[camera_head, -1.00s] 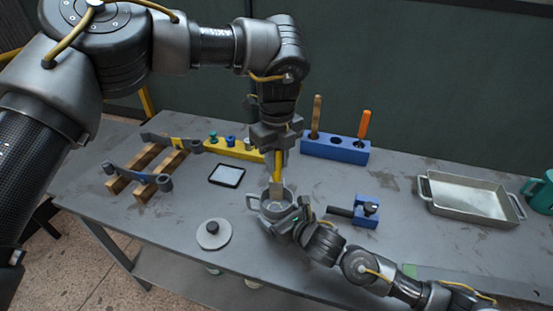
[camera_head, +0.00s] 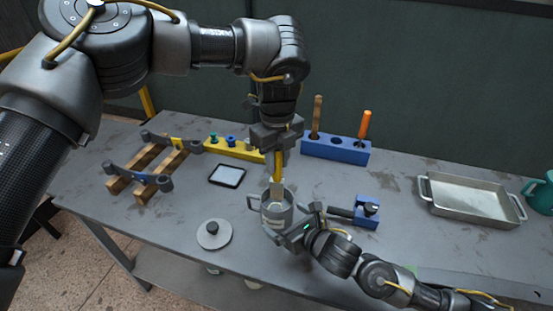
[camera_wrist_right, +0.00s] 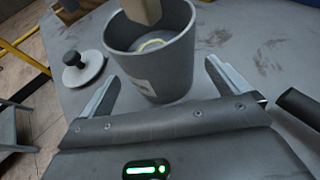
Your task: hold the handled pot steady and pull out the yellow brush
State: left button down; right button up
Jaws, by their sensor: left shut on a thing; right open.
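The grey handled pot (camera_head: 279,218) stands upright on the table, its handle on the left. My left gripper (camera_head: 277,152) is shut on the yellow brush (camera_head: 277,167), which hangs upright over the pot. The brush's pale lower end (camera_wrist_right: 143,10) is at the pot's mouth in the right wrist view; I cannot tell if it is above or just inside the rim. The inside of the pot (camera_wrist_right: 152,42) shows below it. My right gripper (camera_wrist_right: 162,80) is open, with a finger on either side of the pot's near wall.
A grey lid with a dark knob (camera_head: 213,235) lies left of the pot. A blue fixture (camera_head: 366,211) stands to its right, a blue rack (camera_head: 335,150) behind. A metal tray (camera_head: 465,197) and teal mug (camera_head: 541,193) are at right. A black-framed tablet (camera_head: 227,175) lies behind left.

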jog(key=v, duration=0.8)
